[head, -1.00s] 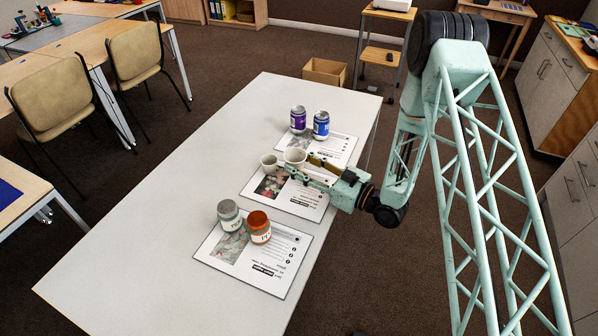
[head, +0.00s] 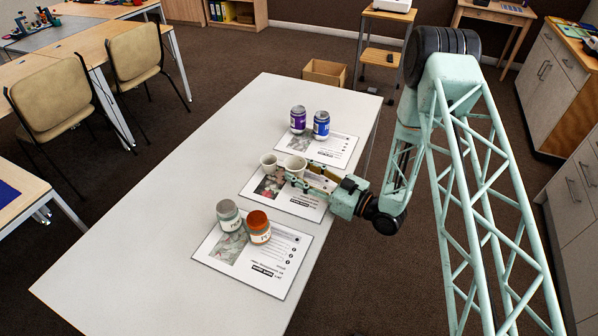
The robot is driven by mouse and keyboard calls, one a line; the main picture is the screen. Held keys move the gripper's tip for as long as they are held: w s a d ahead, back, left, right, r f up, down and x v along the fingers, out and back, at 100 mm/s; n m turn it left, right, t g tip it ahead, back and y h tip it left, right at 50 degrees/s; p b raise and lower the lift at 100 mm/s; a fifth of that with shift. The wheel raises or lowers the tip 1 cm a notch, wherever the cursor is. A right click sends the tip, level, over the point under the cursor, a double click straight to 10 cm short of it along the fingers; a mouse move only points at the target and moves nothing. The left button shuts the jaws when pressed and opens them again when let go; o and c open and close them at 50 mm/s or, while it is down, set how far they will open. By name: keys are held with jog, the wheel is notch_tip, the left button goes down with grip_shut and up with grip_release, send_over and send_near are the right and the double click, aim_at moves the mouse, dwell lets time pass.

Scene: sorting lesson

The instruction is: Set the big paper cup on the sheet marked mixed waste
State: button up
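The big paper cup (head: 295,164) is pale and upright at the middle sheet (head: 312,207), at the end of my gripper (head: 304,176). My gripper reaches in from the right, low over this sheet, with its fingers at the cup; it appears shut on it. The fingers partly hide the cup's lower part, so I cannot tell whether its base touches the sheet. A smaller pale cup (head: 268,161) stands just left of it at the sheet's far left corner. The sheet's printed title is upside down and too small to read.
A purple can (head: 298,120) and a blue can (head: 321,125) stand at the far sheet (head: 345,146). A grey jar (head: 228,215) and an orange-lidded jar (head: 258,227) stand on the near sheet (head: 285,275). The white table's left side (head: 150,230) is clear.

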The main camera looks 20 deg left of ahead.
jog(key=o, duration=0.7)
jog(key=shift+r, duration=0.1)
jog(key=shift+p+v, duration=0.95)
jog(key=shift+v, duration=5)
jog(key=shift+w+r, duration=0.1)
